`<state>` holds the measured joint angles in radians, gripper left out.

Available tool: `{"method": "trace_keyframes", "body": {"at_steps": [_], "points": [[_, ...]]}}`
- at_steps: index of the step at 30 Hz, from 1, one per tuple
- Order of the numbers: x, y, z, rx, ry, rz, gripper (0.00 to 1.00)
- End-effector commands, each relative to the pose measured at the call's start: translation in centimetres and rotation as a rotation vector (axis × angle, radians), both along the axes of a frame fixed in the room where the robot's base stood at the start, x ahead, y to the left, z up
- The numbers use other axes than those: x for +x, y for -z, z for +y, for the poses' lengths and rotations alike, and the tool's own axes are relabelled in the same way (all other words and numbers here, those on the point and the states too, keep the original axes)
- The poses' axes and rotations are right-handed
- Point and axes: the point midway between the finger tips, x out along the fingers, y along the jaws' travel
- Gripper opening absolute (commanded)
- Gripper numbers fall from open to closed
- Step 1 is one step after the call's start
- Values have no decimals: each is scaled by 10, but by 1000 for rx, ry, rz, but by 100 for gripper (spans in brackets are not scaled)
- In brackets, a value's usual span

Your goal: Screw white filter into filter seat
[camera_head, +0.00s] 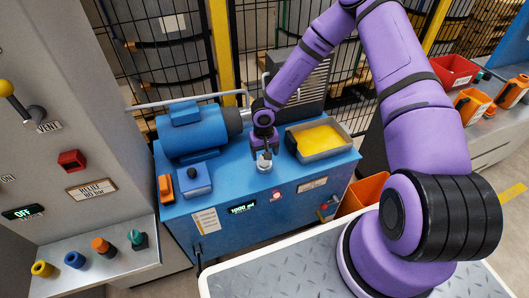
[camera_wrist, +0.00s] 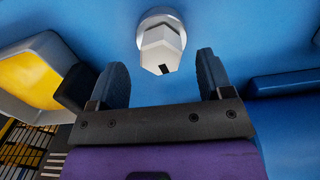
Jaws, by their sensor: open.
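The white filter (camera_wrist: 163,45) is a pale hexagonal cap with a small dark mark on its face. It stands on a round grey base on the blue surface, which may be the filter seat (camera_wrist: 145,17); the joint between them is mostly hidden. In the head view the filter (camera_head: 264,161) stands on the blue machine top, just below my gripper (camera_head: 264,146). In the wrist view my gripper (camera_wrist: 158,78) is open and empty, its two dark fingers apart. The filter lies ahead of the gap between the fingertips, with no visible contact.
On the blue machine top (camera_head: 236,185), a blue motor (camera_head: 188,137) stands at left and a grey tray with yellow contents (camera_head: 318,139) at right. A small blue box (camera_head: 196,180) and an orange block (camera_head: 166,188) sit front left. An orange bin (camera_head: 365,192) stands beside the machine.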

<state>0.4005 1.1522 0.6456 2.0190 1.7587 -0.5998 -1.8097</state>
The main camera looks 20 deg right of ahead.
Motion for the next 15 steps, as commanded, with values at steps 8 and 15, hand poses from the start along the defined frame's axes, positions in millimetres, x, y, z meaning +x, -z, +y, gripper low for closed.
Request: {"method": "trace_keyframes", "body": {"at_steps": [8, 15], "points": [[0, 0, 0, 1, -49, 0, 73], [0, 7, 0, 1, -47, 1, 73]]}}
